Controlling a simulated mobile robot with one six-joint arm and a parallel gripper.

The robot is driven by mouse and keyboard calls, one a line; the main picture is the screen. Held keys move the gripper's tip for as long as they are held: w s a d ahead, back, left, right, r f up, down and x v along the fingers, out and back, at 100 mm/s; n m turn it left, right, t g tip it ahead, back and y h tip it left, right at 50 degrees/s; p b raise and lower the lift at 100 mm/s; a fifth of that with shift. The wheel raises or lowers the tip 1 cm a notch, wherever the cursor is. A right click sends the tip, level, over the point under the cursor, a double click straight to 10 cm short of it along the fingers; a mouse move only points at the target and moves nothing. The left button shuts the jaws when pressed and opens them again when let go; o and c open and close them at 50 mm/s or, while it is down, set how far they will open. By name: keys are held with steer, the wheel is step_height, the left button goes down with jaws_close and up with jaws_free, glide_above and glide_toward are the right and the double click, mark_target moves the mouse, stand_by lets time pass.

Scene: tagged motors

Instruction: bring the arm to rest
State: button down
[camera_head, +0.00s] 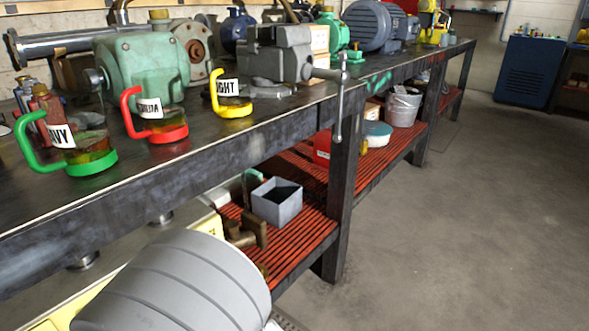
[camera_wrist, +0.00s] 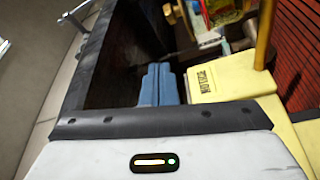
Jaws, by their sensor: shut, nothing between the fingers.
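My gripper (camera_wrist: 160,72) shows in the wrist view: a pale body with a small lit panel, a dark rail, and two blue fingers pressed together, shut with nothing between them. Its fingers are not clear in the head view. The wrist view looks toward the lower part of the workbench.
The workbench (camera_head: 170,203) holds a green-handled mug (camera_head: 92,167), a red mug (camera_head: 160,130), a yellow mug (camera_head: 232,105) and a green machine (camera_head: 140,65). A grey bin (camera_head: 277,205) stands on the red slatted lower shelf. Open floor (camera_head: 470,210) lies to the right.

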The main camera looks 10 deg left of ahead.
steer(key=w+d+r+m+g+h+p, duration=0.1)
steer(key=d+r+m+g+h+p, duration=0.25)
steer(key=d+r+g+p, duration=0.8)
steer(key=w+d+r+m+g+h+p, duration=0.3)
steer(key=d+r+p, duration=0.4)
steer(key=d, duration=0.9)
steer(key=s+d+r+m+g+y+p, duration=0.1)
steer(key=s+d+r+m+y+p, duration=0.1)
steer(key=r+y+p, duration=0.3)
steer(key=s+d+r+m+g+y+p, duration=0.1)
steer(key=s+d+r+m+y+p, duration=0.2)
steer(key=r+p, duration=0.9)
step_height(320, 180, up, 5)
steer(key=s+d+y, duration=0.2)
steer(key=y, duration=0.1)
steer(key=shift+s, duration=0.15)
steer(key=shift+d, duration=0.1)
